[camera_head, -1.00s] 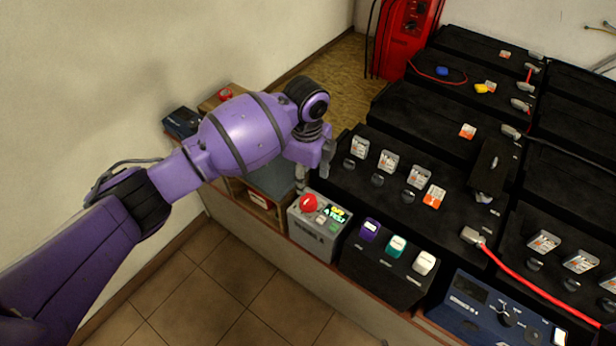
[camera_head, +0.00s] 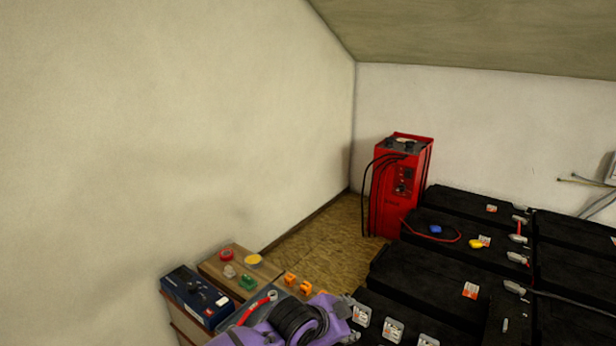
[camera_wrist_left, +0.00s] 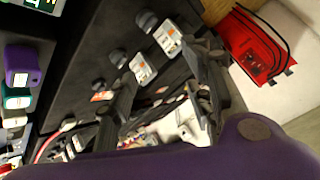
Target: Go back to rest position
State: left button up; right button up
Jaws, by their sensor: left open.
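My left gripper (camera_wrist_left: 166,72) shows in the left wrist view with its two dark fingers spread apart. Nothing is between them; they are over a black battery top with white-labelled switches (camera_wrist_left: 142,68). In the head view only the purple wrist part of my left arm (camera_head: 262,333) shows at the bottom edge, beside the black batteries, and its fingers cannot be made out there. My right gripper is in neither view.
Black batteries (camera_head: 430,285) fill the lower right. A red charger (camera_head: 400,185) with black cables stands in the corner. A wooden box (camera_head: 225,265) with coloured knobs and a dark blue box (camera_head: 190,290) sit left of my arm. Bare wall rises beyond.

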pick_arm(q)
jog(key=s+a+f+n+t+y+p, duration=0.2)
jog(key=s+a+f+n, duration=0.3)
jog(key=s+a, duration=0.55)
jog(key=s+a+f+n+t+y+p, duration=0.1)
jog(key=s+a+f+n+t, duration=0.25)
jog(key=s+a+n, duration=0.55)
jog(key=s+a+f+g+y, duration=0.1)
jog(key=s+a+f+g, duration=0.1)
jog(key=s, duration=0.9)
jog(key=s+a+f+g+y+p, duration=0.1)
jog(key=s+a+f, duration=0.4)
jog(key=s, duration=0.6)
jog(key=shift+a+f+g+y, duration=0.2)
jog(key=shift+a+g+y, duration=0.25)
jog(key=shift+a, duration=0.55)
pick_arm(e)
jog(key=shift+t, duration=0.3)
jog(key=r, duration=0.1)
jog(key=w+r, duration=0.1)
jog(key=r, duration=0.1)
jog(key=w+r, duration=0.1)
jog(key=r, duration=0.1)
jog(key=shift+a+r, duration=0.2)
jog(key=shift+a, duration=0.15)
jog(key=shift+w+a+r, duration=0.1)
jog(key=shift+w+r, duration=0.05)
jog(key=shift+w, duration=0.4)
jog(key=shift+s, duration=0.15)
